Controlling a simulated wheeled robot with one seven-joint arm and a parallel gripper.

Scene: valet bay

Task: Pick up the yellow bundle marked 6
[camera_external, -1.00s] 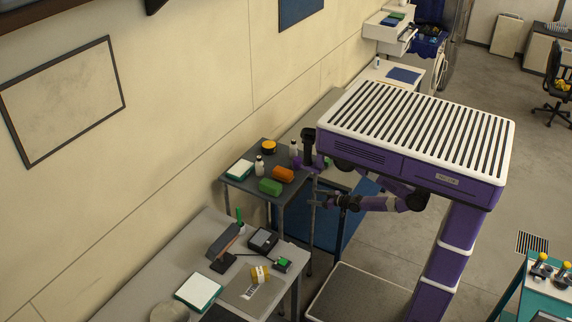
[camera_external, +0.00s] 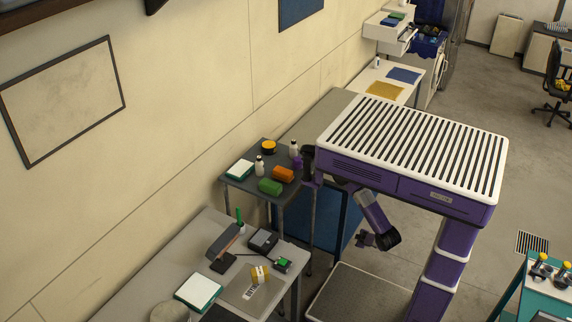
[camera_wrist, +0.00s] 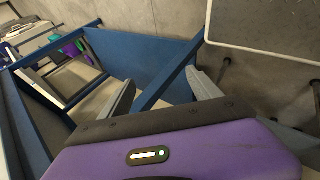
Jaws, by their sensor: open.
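A small yellow item with a white band (camera_external: 260,274) stands on the near grey table in the external view; I cannot read a 6 on it. A round yellow thing with a dark top (camera_external: 269,147) sits at the back of the dark cart top. Neither shows clearly in the wrist view. My gripper (camera_external: 366,240) hangs low beside my column, right of the cart and well away from both. In the wrist view its two grey fingers (camera_wrist: 163,92) are apart with nothing between them.
The cart (camera_external: 238,184) carries an orange bundle (camera_external: 283,174), a green bundle (camera_external: 270,187) and white bottles. Blue panels (camera_wrist: 130,55) lie close ahead of my fingers. The near table also holds a scanner stand (camera_external: 222,248) and a white-and-green pad (camera_external: 198,292). Open floor lies right.

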